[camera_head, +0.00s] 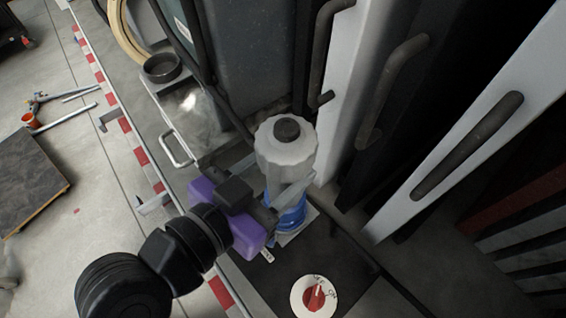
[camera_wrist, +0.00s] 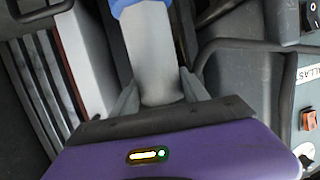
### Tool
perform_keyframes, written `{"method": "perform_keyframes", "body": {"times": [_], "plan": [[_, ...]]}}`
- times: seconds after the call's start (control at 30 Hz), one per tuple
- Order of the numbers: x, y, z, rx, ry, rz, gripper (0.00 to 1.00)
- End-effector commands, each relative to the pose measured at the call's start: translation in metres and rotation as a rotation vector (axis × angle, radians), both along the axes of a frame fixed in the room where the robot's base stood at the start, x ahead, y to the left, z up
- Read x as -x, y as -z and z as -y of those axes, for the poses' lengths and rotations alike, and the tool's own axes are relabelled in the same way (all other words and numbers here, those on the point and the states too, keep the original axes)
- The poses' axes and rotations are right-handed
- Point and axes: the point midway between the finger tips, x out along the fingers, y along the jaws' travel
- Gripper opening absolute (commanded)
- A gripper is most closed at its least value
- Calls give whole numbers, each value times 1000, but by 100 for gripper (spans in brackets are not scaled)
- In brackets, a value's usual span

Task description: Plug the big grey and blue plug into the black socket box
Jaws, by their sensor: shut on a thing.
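The big plug (camera_head: 285,150) has a pale grey ribbed body with a dark round end facing up and a blue lower part. My gripper (camera_head: 280,182) is shut around its grey body, with a finger on each side. In the wrist view the grey body (camera_wrist: 152,50) sits between the fingertips (camera_wrist: 157,92), with blue at the top edge. The black socket box (camera_head: 262,284) lies below, with a red and white rotary knob (camera_head: 313,297). The blue end is over a pale square patch on the box; I cannot tell whether it is seated in a socket.
White and dark panels with curved handles (camera_head: 468,145) stand close on the right. A metal bracket (camera_head: 175,150) and a black ring holder (camera_head: 162,67) are at the left. A red and white striped edge (camera_head: 140,155) borders the open floor. The wrist view shows switches (camera_wrist: 309,120) at right.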

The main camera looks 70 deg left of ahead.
Motion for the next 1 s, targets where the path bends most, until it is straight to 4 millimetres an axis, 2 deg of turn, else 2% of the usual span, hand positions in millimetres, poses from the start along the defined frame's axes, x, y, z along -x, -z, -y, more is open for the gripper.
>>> {"method": "perform_keyframes", "body": {"times": [0.3, 0.33, 0.43, 0.67, 0.73, 1.0], "plan": [[0, 4, 0, -3, -1, 2, 0], [0, 3, 0, -3, -1, 2, 58], [0, 4, 0, -2, -1, 1, 78], [0, 4, 0, 0, 0, 1, 78], [0, 6, 0, 2, 0, -1, 92], [0, 5, 0, 0, 0, -1, 92]]}}
